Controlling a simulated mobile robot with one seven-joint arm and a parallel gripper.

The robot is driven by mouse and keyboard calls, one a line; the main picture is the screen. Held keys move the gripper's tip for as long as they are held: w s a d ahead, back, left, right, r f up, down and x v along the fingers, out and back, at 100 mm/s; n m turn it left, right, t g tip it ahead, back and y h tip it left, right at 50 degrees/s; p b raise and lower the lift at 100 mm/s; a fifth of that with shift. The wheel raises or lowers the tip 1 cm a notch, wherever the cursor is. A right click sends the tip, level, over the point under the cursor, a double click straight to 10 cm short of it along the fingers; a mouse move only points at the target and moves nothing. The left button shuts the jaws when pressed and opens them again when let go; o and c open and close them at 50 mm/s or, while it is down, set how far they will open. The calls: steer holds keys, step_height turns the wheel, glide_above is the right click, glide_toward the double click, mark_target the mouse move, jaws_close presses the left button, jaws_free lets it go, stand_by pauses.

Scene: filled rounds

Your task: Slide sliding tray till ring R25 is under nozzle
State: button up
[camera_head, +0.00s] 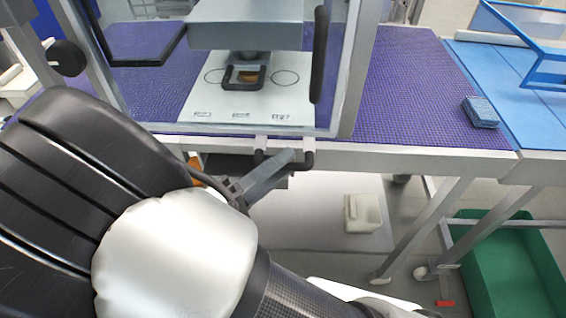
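The white sliding tray (225,99) lies inside a clear-walled enclosure. It carries ring outlines in a row: a left ring (207,77), a middle one mostly covered, and a right ring (297,78).
A dark handle (319,55) is on the enclosure's right side. The purple mat (405,95) is clear up to a blue block (480,111) at right. A white block (363,213) and a green crate (505,265) are below the table. My arm covers the lower left.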

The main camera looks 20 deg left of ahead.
steer(key=p+v, duration=0.1)
steer(key=v, duration=1.5)
steer(key=shift+s, duration=0.3)
steer(key=shift+a, duration=0.15)
